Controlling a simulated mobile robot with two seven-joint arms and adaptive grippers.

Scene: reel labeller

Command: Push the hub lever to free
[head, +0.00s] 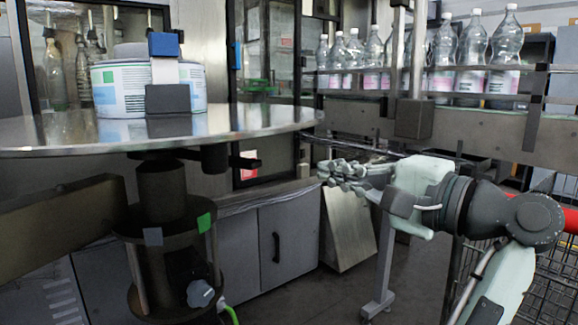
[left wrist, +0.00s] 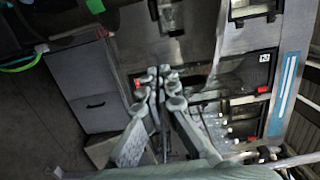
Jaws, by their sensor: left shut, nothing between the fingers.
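The labeller's hub (head: 162,190) is a dark column under a large round metal plate (head: 258,120). A short dark lever-like arm (head: 243,162) sticks out to the right just below the plate; I cannot tell for sure that it is the hub lever. A collar on the column carries a grey tab (head: 153,237) and a green tab (head: 204,223). My left gripper (head: 328,173) is shut and empty, right of the hub and apart from it, its fingers pointing left. In the left wrist view its fingertips (left wrist: 160,72) are together. My right gripper is not in view.
A faceted knob (head: 200,293) is low on the hub. Bottles (head: 470,50) stand on a conveyor behind. Grey cabinets (head: 285,240) are below; open space lies between hub and gripper.

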